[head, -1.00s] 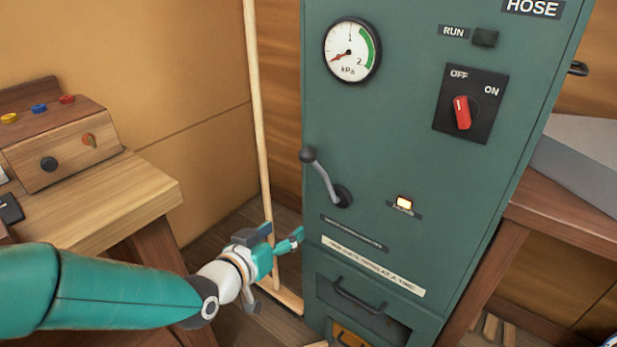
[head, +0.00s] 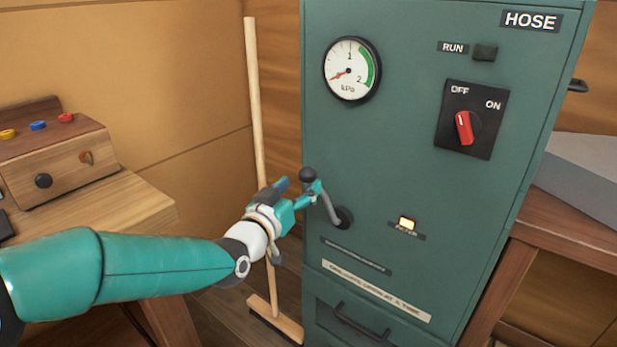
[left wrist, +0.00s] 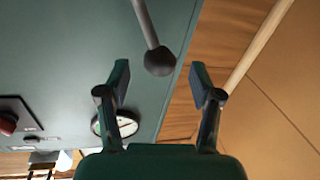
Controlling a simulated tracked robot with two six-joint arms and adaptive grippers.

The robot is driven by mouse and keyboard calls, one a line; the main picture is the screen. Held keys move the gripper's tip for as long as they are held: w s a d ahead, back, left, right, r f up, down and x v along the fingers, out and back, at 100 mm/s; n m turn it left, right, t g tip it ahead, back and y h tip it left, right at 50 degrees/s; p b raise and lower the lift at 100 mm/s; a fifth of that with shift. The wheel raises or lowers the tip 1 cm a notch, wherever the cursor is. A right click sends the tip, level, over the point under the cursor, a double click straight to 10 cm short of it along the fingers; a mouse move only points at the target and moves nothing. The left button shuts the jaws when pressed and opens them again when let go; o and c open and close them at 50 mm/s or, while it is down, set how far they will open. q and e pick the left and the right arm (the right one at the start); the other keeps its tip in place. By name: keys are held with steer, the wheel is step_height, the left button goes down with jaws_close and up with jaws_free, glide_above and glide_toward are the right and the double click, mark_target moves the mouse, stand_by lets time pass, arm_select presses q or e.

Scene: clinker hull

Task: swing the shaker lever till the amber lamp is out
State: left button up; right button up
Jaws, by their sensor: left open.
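The shaker lever (head: 328,205) is a grey rod with a dark ball knob, on the front of the green cabinet (head: 410,180). It tilts up and to the left from its pivot. The amber lamp (head: 407,223), right of the pivot, is lit. My left gripper (head: 302,188) is open, with its fingers at the knob in the head view. In the left wrist view the knob (left wrist: 159,61) lies just beyond and between the open fingertips (left wrist: 160,75); I cannot tell whether they touch it. My right gripper is not in view.
A broom (head: 257,110) leans upright left of the cabinet, behind my left gripper. A wooden bench with a button box (head: 60,160) stands at left. A table with a grey block (head: 585,175) stands at right. The cabinet bears a gauge (head: 352,71) and a red switch (head: 465,128).

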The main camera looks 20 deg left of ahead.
mark_target(304, 182)
arm_select(q)
steer(key=shift+w+d, duration=0.2)
steer(key=shift+w, duration=1)
steer(key=shift+w+d, duration=0.15)
steer(key=shift+w, duration=1)
jaws_close()
